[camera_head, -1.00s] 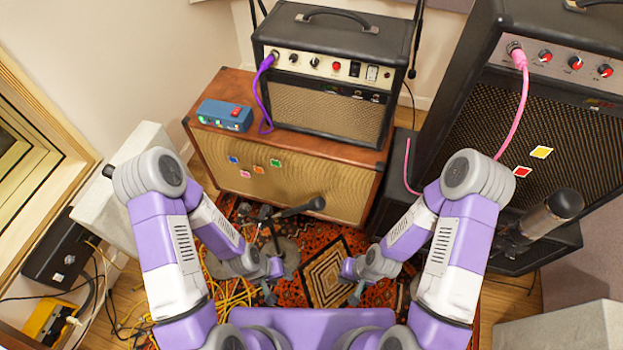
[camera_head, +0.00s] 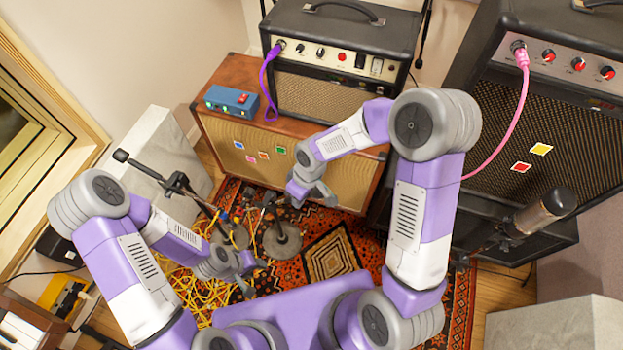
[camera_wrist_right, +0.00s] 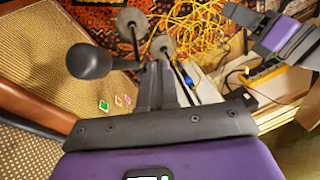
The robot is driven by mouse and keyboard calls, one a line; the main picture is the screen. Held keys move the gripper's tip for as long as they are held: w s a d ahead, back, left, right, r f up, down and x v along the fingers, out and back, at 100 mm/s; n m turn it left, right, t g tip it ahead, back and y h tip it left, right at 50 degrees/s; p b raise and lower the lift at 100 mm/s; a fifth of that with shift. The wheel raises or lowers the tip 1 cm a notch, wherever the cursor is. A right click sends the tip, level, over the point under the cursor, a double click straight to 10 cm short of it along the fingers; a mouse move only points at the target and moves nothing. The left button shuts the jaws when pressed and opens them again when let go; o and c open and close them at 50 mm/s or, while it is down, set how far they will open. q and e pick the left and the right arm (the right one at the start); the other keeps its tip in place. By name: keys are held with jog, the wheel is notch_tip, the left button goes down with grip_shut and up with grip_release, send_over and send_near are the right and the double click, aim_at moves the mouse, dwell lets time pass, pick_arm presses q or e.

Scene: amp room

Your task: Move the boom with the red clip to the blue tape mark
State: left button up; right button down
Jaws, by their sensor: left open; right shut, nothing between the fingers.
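Two mic stands rise from round bases on the rug, one base on the left (camera_head: 230,237) and one on the right (camera_head: 282,238). The left stand carries a dark boom (camera_head: 150,172) reaching left; no red clip can be made out. A black microphone (camera_wrist_right: 90,62) on a boom shows beside my right gripper (camera_wrist_right: 158,85) in the right wrist view. My right gripper (camera_head: 312,198) is shut and empty in front of the cabinet, covering that microphone in the head view. My left gripper (camera_head: 248,282) is open, low over the rug. The blue tape mark (camera_head: 238,145) is on the cabinet front.
Pink, orange and green marks (camera_head: 280,149) sit right of the blue one. The brown cabinet (camera_head: 215,130) carries a black amp (camera_head: 345,35). Another microphone (camera_head: 545,208) stands before the right amp (camera_head: 560,130). Yellow cable (camera_head: 195,290) lies on the floor.

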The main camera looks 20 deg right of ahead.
jog(key=w+d+r+n+t+h+p, duration=0.1)
jog(key=w+d+r+n+h, duration=0.15)
jog(key=r, duration=1.05)
jog(key=shift+n+h, duration=0.25)
jog(key=shift+n, duration=0.3)
jog(key=f+b, duration=0.1)
jog(key=f, duration=0.3)
jog(key=d+f+b, duration=0.1)
jog(key=f, duration=0.3)
jog(key=d+f+b, duration=0.1)
jog(key=f+b, duration=0.1)
jog(key=f, duration=0.2)
jog(key=shift+w+d+f, duration=0.15)
jog(key=shift+w+d, duration=0.05)
jog(key=shift+w, duration=0.1)
jog(key=shift+f, duration=0.1)
